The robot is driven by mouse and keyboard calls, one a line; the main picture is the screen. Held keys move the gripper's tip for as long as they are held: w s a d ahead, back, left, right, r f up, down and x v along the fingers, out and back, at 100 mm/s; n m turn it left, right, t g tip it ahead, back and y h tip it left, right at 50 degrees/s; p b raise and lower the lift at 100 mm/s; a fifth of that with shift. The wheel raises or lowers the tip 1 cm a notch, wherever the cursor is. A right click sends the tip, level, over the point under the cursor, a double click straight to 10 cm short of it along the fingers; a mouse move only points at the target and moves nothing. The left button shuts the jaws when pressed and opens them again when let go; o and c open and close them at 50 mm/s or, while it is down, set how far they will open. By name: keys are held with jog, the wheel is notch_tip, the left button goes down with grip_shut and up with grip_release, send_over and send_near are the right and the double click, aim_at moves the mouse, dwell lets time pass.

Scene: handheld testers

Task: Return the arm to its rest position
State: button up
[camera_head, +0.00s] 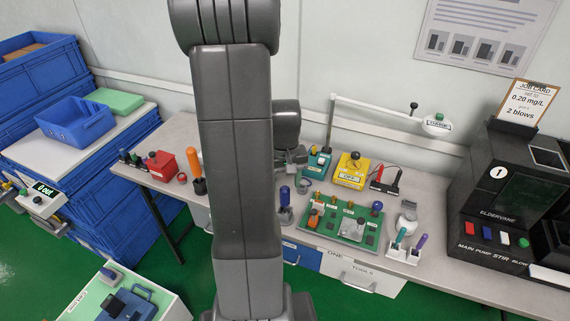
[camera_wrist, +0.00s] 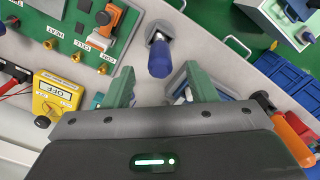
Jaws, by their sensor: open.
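My arm (camera_head: 240,150) stands upright through the middle of the head view and hides part of the bench behind it. My gripper (camera_wrist: 158,70) shows in the wrist view with its two green-padded fingers apart and nothing held between them. A blue-handled tool (camera_wrist: 160,57) in a grey holder appears in line with the gap between the fingers; its distance from them cannot be told. It also stands on the bench in the head view (camera_head: 284,196). In the head view only part of my gripper (camera_head: 296,156) shows beside the arm, its fingertips unclear.
On the bench (camera_head: 450,262) are a green board (camera_head: 345,228), a yellow meter (camera_head: 352,171), a red box (camera_head: 162,166) and a black machine (camera_head: 505,190). A white lamp arm (camera_head: 375,110) reaches over the back. Blue crates (camera_head: 45,70) stand left.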

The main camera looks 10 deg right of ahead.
aim_at(285, 197)
notch_tip(285, 197, up, 7)
dwell(0.3)
notch_tip(285, 197, down, 14)
jog(key=shift+r, duration=0.1)
jog(key=shift+r+p, duration=0.25)
jog(key=shift+p, duration=0.05)
dwell(0.4)
dwell(0.4)
